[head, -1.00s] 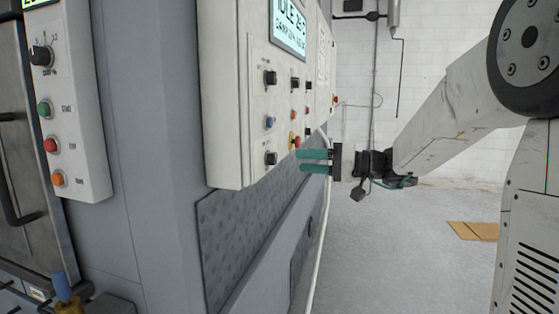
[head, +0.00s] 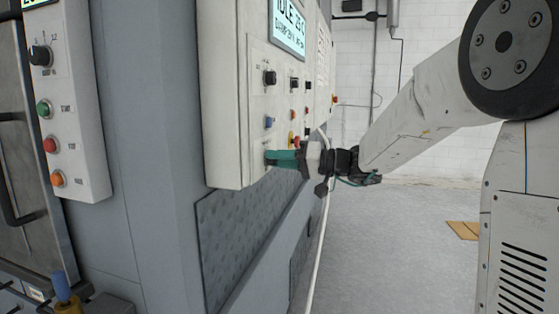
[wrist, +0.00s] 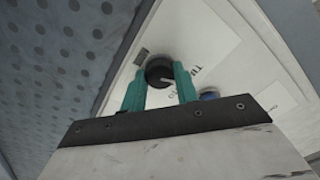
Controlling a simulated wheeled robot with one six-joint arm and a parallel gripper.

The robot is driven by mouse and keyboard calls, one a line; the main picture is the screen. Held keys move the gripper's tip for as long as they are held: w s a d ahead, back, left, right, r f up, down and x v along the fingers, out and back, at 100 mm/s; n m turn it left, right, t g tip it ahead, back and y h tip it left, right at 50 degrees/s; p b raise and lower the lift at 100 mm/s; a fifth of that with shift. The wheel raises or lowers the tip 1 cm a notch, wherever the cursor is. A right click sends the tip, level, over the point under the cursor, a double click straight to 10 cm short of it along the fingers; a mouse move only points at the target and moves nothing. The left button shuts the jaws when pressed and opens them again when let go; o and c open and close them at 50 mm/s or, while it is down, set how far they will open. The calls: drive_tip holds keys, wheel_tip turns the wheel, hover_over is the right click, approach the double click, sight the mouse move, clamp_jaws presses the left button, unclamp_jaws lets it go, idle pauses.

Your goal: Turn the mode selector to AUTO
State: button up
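A round black selector knob (wrist: 158,70) with a pale pointer line sits on the white panel in the wrist view. Partly covered lettering lies beside it, too unclear to read. My gripper (wrist: 160,72) has its two teal fingers apart, one on each side of the knob. A narrow gap seems to show around the knob, but contact is hard to judge. In the head view, my gripper (head: 267,158) reaches the lower part of the control panel (head: 225,110) from the right.
Above the fingers are a blue button (head: 269,122), another black knob (head: 269,77) and a lit display (head: 288,28). A red button (head: 293,142) is close behind the fingers. A second panel (head: 85,120) stands at left. Open floor (head: 400,240) lies at right.

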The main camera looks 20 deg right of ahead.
drive_tip(key=shift+m, duration=0.3)
drive_tip(key=shift+c, duration=0.2)
drive_tip(key=shift+m, duration=3.6)
drive_tip(key=o, duration=1)
drive_tip(key=shift+c, duration=0.2)
drive_tip(key=v, duration=0.8)
drive_tip(key=shift+m, duration=0.3)
